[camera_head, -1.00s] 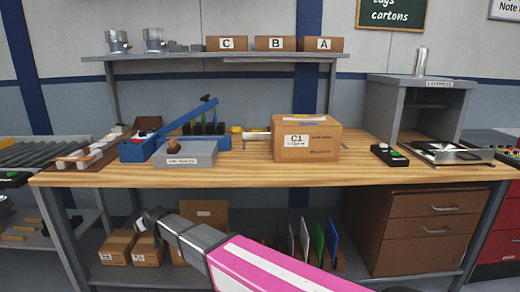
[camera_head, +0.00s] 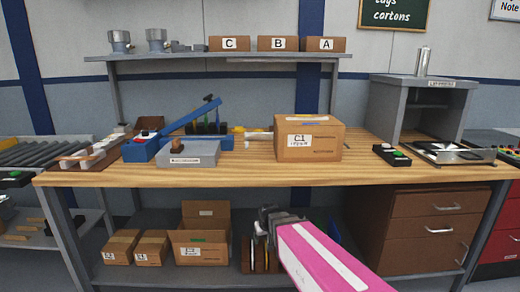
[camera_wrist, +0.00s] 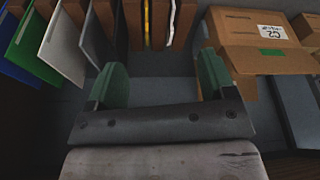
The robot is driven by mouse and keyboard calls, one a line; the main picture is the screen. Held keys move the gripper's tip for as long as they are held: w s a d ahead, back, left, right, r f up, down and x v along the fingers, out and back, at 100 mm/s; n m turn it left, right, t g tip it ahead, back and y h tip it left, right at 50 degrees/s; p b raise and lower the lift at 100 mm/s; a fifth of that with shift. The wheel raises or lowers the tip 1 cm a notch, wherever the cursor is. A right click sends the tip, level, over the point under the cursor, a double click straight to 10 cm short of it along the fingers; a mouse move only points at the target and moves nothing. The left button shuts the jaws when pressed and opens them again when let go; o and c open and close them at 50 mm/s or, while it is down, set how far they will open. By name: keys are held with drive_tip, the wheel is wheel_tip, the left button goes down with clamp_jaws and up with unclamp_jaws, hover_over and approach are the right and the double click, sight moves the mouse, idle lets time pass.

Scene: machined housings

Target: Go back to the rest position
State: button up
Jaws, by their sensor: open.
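My gripper (camera_head: 268,218) is in front of the workbench, below the level of its top, at the middle of the head view. My pink arm link leads to it from the lower right. In the wrist view the gripper (camera_wrist: 158,85) shows two green fingertips spread wide apart with nothing between them. Beyond the fingers are a rack of upright folders (camera_wrist: 62,45) and an open carton labelled C2 (camera_wrist: 265,40). My gripper hides part of that rack in the head view.
A wooden workbench (camera_head: 230,177) spans the view, with a carton C1 (camera_head: 309,140), a blue lever press (camera_head: 140,150) and a grey cabinet (camera_head: 440,85) on it. Cartons (camera_head: 200,245) stand on the shelf below. Drawers (camera_head: 430,225) are at the right. The air before the bench's left side is clear.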

drive_tip(key=s+d+m+g, duration=0.3)
drive_tip(key=s+d, duration=0.7)
drive_tip(key=d, duration=0.5)
drive_tip(key=shift+s+d+h, duration=0.15)
drive_tip(key=shift+h, duration=0.25)
